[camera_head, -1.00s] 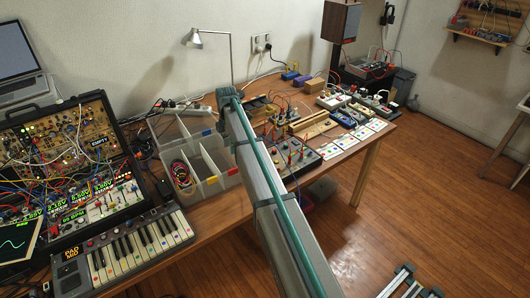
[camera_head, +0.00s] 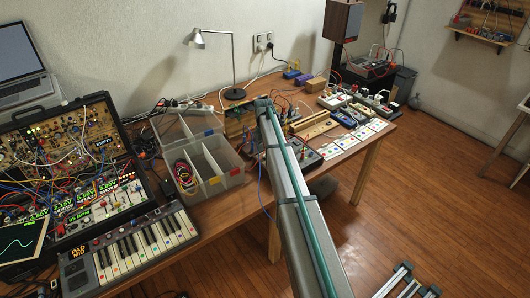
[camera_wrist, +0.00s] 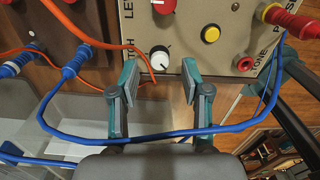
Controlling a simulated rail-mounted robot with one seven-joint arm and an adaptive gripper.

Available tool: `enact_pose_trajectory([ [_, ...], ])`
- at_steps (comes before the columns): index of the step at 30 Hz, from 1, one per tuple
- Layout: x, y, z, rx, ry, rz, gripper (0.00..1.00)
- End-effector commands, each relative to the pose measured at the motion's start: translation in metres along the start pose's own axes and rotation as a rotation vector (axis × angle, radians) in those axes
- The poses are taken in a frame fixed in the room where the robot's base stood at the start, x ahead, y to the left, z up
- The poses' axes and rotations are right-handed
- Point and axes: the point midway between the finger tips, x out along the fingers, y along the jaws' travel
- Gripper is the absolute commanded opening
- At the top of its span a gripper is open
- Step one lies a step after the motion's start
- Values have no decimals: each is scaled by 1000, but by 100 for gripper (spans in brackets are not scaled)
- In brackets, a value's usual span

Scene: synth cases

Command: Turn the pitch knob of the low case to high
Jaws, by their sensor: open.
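The low case shows in the wrist view as a beige panel (camera_wrist: 210,40) at the top. Its white pitch knob (camera_wrist: 159,58) sits near the panel's lower edge beside a partly covered "PITCH" label. My gripper (camera_wrist: 160,78) is open, one finger on each side of the knob in the picture, with a gap to it on both sides. I cannot tell whether the fingertips reach the knob's depth. A red knob (camera_wrist: 163,5) is above it under "LEVEL". In the head view my arm hides the gripper and the knob.
A blue cable (camera_wrist: 150,134) loops across the fingers in the wrist view, and an orange cable (camera_wrist: 100,32) runs close left of the knob. A divided clear bin (camera_head: 215,165) stands left of my arm.

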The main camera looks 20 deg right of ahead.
Motion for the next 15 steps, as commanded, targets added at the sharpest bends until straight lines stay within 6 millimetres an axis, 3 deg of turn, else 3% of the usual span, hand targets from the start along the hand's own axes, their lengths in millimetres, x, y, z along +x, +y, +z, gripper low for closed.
enact_pose_trajectory([
  [6, 18, 0, 0, 1, 0, 0, 47],
  [15, 22, 0, 0, 1, -1, 1, 47],
])
